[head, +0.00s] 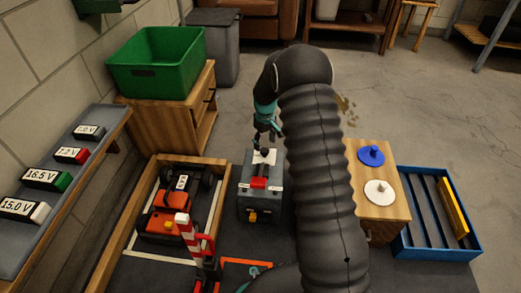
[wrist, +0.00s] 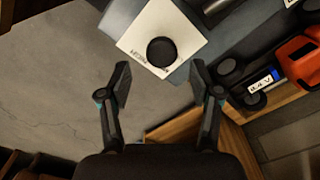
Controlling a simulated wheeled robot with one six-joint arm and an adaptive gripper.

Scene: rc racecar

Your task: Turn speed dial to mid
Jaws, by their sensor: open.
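The speed dial is a round black knob (wrist: 161,51) on a white plate with small lettering (wrist: 135,40), seen near the top middle of the wrist view. The plate sits on top of a grey control box (head: 261,200), which also bears a red part (head: 259,183) and a yellow part. My gripper (wrist: 160,75) is open and empty, its two fingers spread to either side below the knob in the wrist view. In the head view my gripper (head: 266,138) hangs over the white plate; the gap to the knob is hard to judge.
An orange-and-black car (head: 165,222) lies in a wooden-edged bay left of the box. A red-and-white striped post (head: 187,238) stands in front. A wooden cabinet (head: 395,160) with blue and white knobs and a blue slatted tray (head: 425,230) are right. Labelled packs line the left shelf.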

